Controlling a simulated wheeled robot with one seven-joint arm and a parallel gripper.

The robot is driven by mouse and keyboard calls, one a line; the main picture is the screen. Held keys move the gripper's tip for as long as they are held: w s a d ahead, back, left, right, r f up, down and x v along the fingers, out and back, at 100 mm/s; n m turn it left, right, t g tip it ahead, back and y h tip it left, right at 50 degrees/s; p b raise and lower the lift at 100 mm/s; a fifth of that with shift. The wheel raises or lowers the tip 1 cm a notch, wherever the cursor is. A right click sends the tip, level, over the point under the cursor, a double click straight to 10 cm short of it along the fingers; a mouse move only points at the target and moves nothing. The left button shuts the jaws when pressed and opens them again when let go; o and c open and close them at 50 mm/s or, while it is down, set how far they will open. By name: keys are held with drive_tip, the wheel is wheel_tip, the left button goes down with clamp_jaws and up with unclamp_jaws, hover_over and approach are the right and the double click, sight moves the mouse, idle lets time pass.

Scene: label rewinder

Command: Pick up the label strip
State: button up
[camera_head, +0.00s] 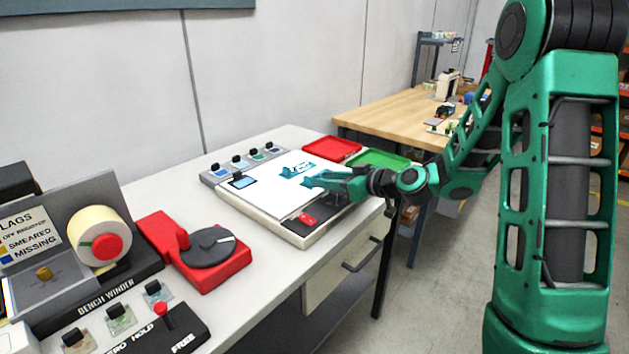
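I cannot make out a separate label strip for certain. A cream label roll (88,222) with a red hub sits on the bench winder at the left. My gripper (300,176) is over the white panel (270,200) of a flat device on the bench, far to the right of the roll. Teal shapes at its tip stand out against the white. The fingertips are too small to tell whether they are open or shut, or whether anything thin lies between them.
A red unit with a dark disc (208,246) stands beside the winder. Small clip blocks (239,162) line the panel's back edge. A red tray (331,149) and a green tray (381,159) lie behind my gripper. A control box (165,332) is in front. A wooden table (385,112) stands beyond.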

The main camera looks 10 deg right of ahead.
sight(308, 177)
drive_tip(key=shift+x, duration=3.55)
drive_tip(key=shift+s+a, duration=0.1)
drive_tip(key=shift+a, duration=0.05)
drive_tip(key=shift+c, duration=0.6)
clamp_jaws()
